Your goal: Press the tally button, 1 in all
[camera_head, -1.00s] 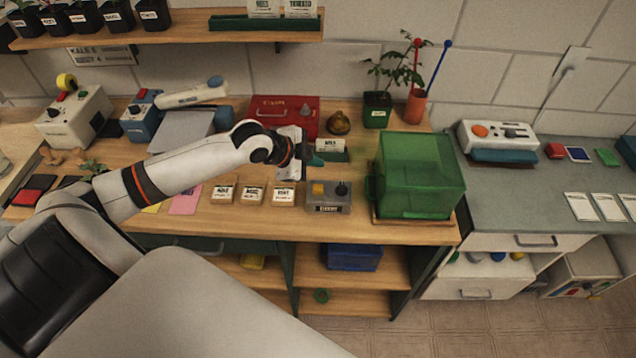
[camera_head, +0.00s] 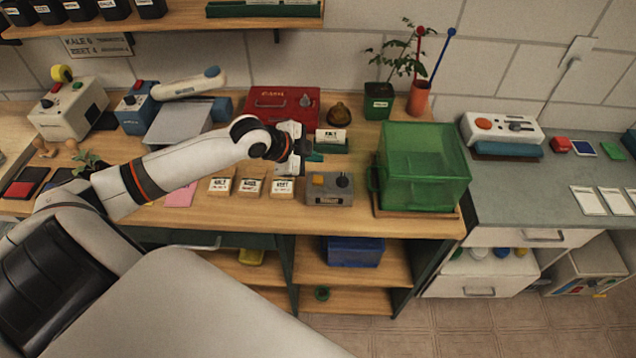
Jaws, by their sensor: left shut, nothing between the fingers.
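A small grey box (camera_head: 330,197) stands near the front edge of the wooden bench in the head view. It has a yellow-orange button (camera_head: 318,180) on its left and a dark knob (camera_head: 342,180) on its right. Its front label is too small to read, so I cannot tell if this is the tally button. My left gripper (camera_head: 308,154) is shut and empty, behind and slightly left of the box in the picture, apart from the button. My right gripper is not in view.
A green translucent bin (camera_head: 424,165) stands right of the box. Several labelled packets (camera_head: 251,186) lie to its left. A red case (camera_head: 283,103) and a small card stand (camera_head: 331,137) are behind. A white panel (camera_head: 500,128) with an orange button sits on the right counter.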

